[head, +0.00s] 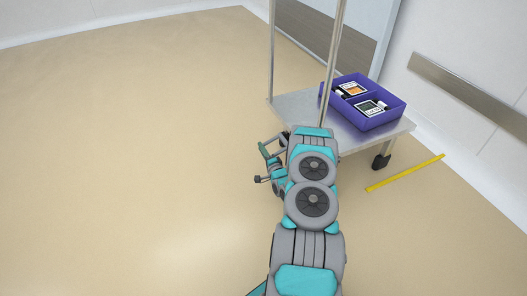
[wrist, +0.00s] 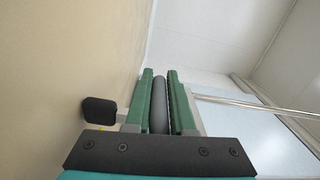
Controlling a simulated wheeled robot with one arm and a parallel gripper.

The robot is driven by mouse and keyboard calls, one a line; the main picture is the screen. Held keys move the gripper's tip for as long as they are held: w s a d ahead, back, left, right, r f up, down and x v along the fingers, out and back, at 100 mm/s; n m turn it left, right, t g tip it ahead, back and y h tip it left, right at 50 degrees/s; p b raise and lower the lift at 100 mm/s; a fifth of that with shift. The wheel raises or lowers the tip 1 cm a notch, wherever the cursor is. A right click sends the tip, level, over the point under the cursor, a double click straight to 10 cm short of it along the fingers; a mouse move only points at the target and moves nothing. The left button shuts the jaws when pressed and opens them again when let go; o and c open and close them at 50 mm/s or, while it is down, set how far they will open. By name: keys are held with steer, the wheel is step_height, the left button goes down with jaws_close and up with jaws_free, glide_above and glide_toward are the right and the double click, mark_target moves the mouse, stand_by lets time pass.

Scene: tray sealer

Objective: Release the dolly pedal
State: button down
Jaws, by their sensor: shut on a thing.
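The dolly is a steel cart with a flat shelf (head: 292,108) and thin upright posts. My gripper (head: 266,151) is at its near left side, low over the floor. In the wrist view its green fingers (wrist: 160,100) are shut on a dark grey rounded bar (wrist: 160,92). A small black pad (wrist: 100,110) on a short grey stem sits beside the left finger; it also shows in the head view (head: 257,179). I cannot tell whether the pad or the held bar is the pedal. My arm hides the cart's near corner and much of its underside.
A purple crate (head: 379,125) with labelled items stands on the shelf. A black caster (head: 381,161) is under its right corner. A yellow floor strip (head: 405,173) lies right of the cart. A wall with a grey rail (head: 470,90) is further right. The floor (head: 120,150) at left is clear.

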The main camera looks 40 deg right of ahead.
steer(key=r+m, duration=0.3)
steer(key=shift+a+r+m, duration=0.25)
steer(key=shift+r+m, duration=0.05)
steer(key=shift+m, duration=0.1)
steer(key=r+m, duration=0.2)
steer(key=shift+d+r+m, duration=0.2)
steer(key=shift+m, duration=0.1)
steer(key=shift+d+r+m, duration=0.3)
steer(key=shift+r+m, duration=0.5)
steer(key=shift+m, duration=0.1)
steer(key=shift+s+d+r, duration=0.15)
steer(key=shift+d+r, duration=0.1)
steer(key=shift+r, duration=0.3)
steer(key=c, duration=0.8)
jaws_free()
